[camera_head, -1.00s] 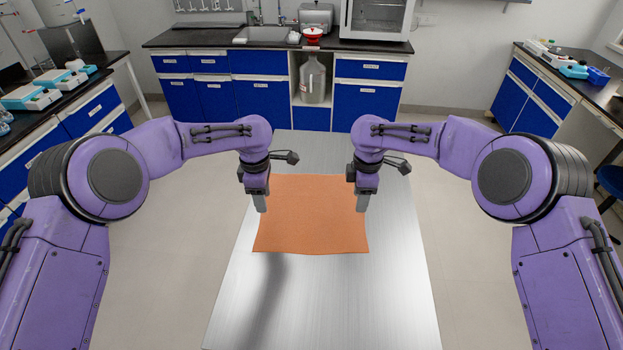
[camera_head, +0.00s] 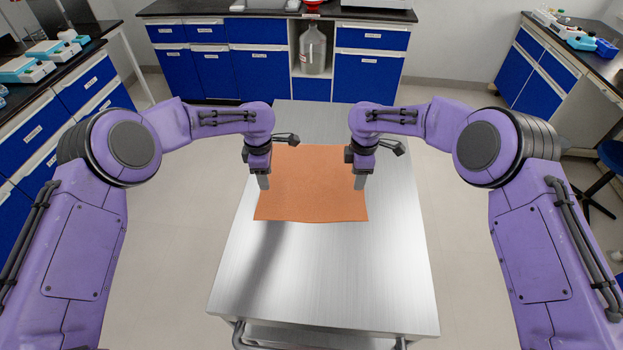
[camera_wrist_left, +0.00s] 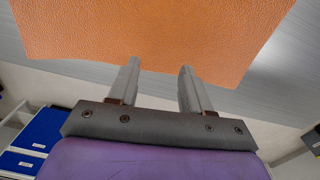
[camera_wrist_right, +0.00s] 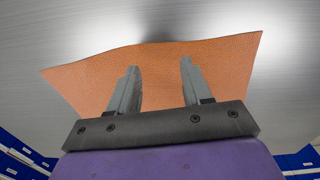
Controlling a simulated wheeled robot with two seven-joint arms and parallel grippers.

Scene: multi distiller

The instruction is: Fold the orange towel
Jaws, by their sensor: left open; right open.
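The orange towel (camera_head: 312,185) lies flat and spread out on the metal table, roughly square with a slightly wavy near edge. My left gripper (camera_head: 264,184) points down over the towel's left side. My right gripper (camera_head: 360,184) points down over its right side. In the left wrist view two parted fingers (camera_wrist_left: 158,72) show with the towel (camera_wrist_left: 150,30) beyond them and nothing between. In the right wrist view the fingers (camera_wrist_right: 160,68) are also parted and empty in front of the towel (camera_wrist_right: 215,65). Whether the fingertips touch the cloth is hard to tell.
The metal table (camera_head: 330,270) is bare in front of the towel. Blue lab cabinets (camera_head: 200,65) stand behind, with a large bottle (camera_head: 313,52) in a niche. More counters stand at left and right, and a stool (camera_head: 595,190) is at the right.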

